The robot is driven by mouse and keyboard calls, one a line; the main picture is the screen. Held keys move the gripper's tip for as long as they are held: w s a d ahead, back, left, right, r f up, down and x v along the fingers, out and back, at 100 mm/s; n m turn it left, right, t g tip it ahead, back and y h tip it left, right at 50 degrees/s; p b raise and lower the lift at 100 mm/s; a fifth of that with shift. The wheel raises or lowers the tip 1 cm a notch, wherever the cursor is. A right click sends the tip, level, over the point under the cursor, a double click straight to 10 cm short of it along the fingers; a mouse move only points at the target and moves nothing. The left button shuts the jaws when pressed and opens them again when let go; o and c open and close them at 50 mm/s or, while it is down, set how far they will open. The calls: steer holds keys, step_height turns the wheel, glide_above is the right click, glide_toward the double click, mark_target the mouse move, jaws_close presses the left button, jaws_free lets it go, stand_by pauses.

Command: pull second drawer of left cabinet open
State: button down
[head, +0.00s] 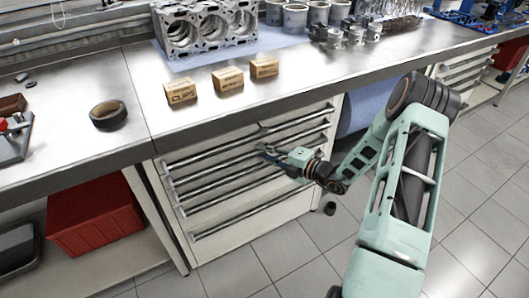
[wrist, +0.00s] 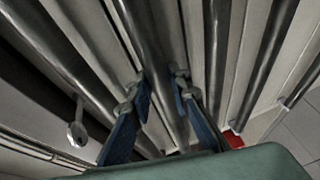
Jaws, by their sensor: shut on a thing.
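The left cabinet (head: 240,215) is a white unit under the bench with several stacked drawers, each with a long metal bar handle. My gripper (head: 264,150) is at the cabinet front, at what looks like the second handle (head: 215,166) from the top. In the wrist view my gripper's two fingers (wrist: 160,95) sit on either side of a dark bar handle (wrist: 148,45), shut on it. The drawer fronts look about flush with each other. The fingertips' exact contact is partly hidden in the head view.
The steel bench top (head: 140,85) overhangs the cabinet and holds small boxes (head: 228,79), a tape roll (head: 108,114) and an engine block (head: 205,28). A red bin (head: 95,215) stands on the shelf at left. The tiled floor (head: 290,262) before the drawers looks mostly clear.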

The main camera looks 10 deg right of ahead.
steer(key=s+d+p, duration=0.2)
steer(key=s+d, duration=0.2)
steer(key=s, duration=0.9)
steer(key=s+d+p, duration=0.2)
steer(key=s+d, duration=0.2)
steer(key=s, duration=0.9)
steer(key=s+d+p, duration=0.2)
steer(key=s+d, duration=0.2)
steer(key=s, duration=0.8)
steer(key=shift+s+d, duration=0.3)
steer(key=shift+s, duration=0.1)
steer(key=c, duration=1.8)
jaws_free()
steer(key=shift+o, duration=0.2)
steer(key=shift+d, duration=0.1)
steer(key=v, duration=1.1)
steer(key=shift+s+d, duration=0.2)
steer(key=shift+s, duration=0.15)
steer(key=shift+r, duration=0.1)
